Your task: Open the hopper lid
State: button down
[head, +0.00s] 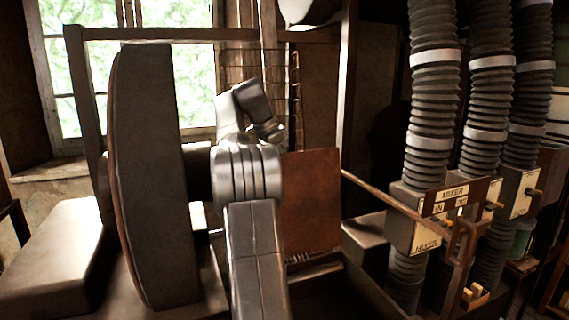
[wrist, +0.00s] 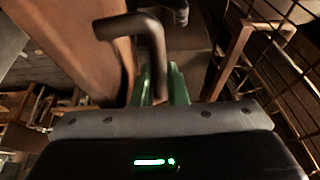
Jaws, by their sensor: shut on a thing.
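The hopper lid appears to be the flat rust-brown panel (head: 312,205), which stands steeply raised right of my arm in the head view. In the wrist view, a brown panel (wrist: 88,45), apparently the same lid, slants across the upper left. A dark bent bar handle (wrist: 155,45) runs beside it and down between the green fingers of my gripper (wrist: 161,82). My gripper is shut on this handle. In the head view I cannot make out the fingers or the handle; my arm covers part of the lid's left side.
A large dark wheel (head: 150,180) stands close left of my arm. Ribbed hoses (head: 433,90) with labelled boxes (head: 415,232) stand at the right, with a thin rod (head: 385,195) reaching toward the lid. A wire grid (wrist: 285,60) is close on the wrist view's right.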

jog(key=shift+w+a+f, duration=0.15)
jog(key=shift+w+f, duration=0.05)
jog(key=shift+w, duration=0.05)
dwell(0.5)
jog(key=c, duration=1.6)
grip_release()
jog(key=shift+w+a+f, duration=0.1)
jog(key=shift+w, duration=0.1)
jog(key=shift+o, duration=0.7)
jog(key=shift+w+a+f, duration=0.15)
jog(key=shift+w, duration=0.2)
jog(key=shift+s+r, duration=0.15)
jog(key=shift+r, duration=0.05)
jog(key=shift+d, duration=0.2)
jog(key=shift+s+r, duration=0.1)
jog(key=shift+s, duration=0.05)
